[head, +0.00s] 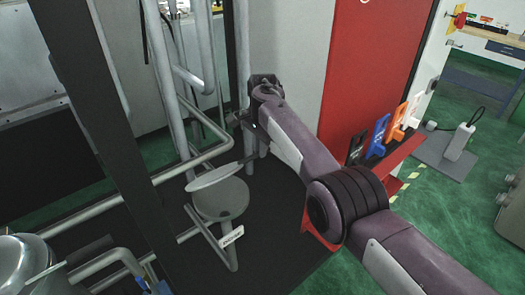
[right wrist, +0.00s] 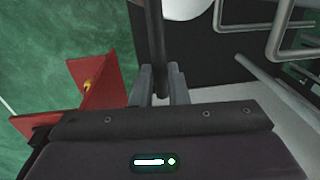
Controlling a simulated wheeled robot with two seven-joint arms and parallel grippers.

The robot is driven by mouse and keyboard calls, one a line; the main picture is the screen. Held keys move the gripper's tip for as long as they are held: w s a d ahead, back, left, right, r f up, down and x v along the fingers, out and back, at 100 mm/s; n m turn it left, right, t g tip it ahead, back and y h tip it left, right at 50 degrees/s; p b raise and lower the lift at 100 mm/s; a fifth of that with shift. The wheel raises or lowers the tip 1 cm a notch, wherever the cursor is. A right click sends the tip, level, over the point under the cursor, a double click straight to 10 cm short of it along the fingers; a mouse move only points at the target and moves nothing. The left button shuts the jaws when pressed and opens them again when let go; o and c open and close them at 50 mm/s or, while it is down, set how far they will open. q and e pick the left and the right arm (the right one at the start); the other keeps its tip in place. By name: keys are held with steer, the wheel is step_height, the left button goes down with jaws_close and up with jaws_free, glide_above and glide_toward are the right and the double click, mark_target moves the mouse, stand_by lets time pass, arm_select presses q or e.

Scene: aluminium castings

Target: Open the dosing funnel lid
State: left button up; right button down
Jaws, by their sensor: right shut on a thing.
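The dosing funnel (head: 220,203) is a round grey metal bowl on a pipe with a small white label, low in the middle of the head view. Its lid (head: 212,176) is a thin pale disc, tilted up over the far side, with the funnel mouth showing below it. My right gripper (head: 248,118) is above and right of the lid, partly hidden by its own wrist. In the right wrist view its two fingers (right wrist: 162,84) are shut on a dark thin bar (right wrist: 156,45), which appears to be the lid's handle. My left gripper is out of view.
Metal pipes (head: 185,90) and a dark post (head: 105,100) stand left of the funnel. A red rack (head: 398,152) with coloured handles stands to the right, near my right arm. A red panel (head: 370,70) is behind.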

steer(key=shift+a+f, duration=0.2)
steer(key=shift+f, duration=0.05)
steer(key=c, duration=1.7)
jaws_free()
steer(key=shift+a+f, duration=0.1)
steer(key=shift+o, duration=1.3)
steer(key=shift+w+a+f, duration=0.15)
steer(key=shift+w, duration=0.2)
steer(key=shift+o, duration=0.2)
steer(key=shift+w+a, duration=0.1)
steer(key=shift+w, duration=0.05)
steer(key=shift+d+r, duration=0.2)
steer(key=r, duration=0.2)
steer(key=r+b, duration=0.1)
steer(key=r, duration=0.4)
steer(key=shift+s+d+r+b, duration=0.15)
steer(key=shift+s+r+b, duration=0.15)
steer(key=shift+s, duration=0.1)
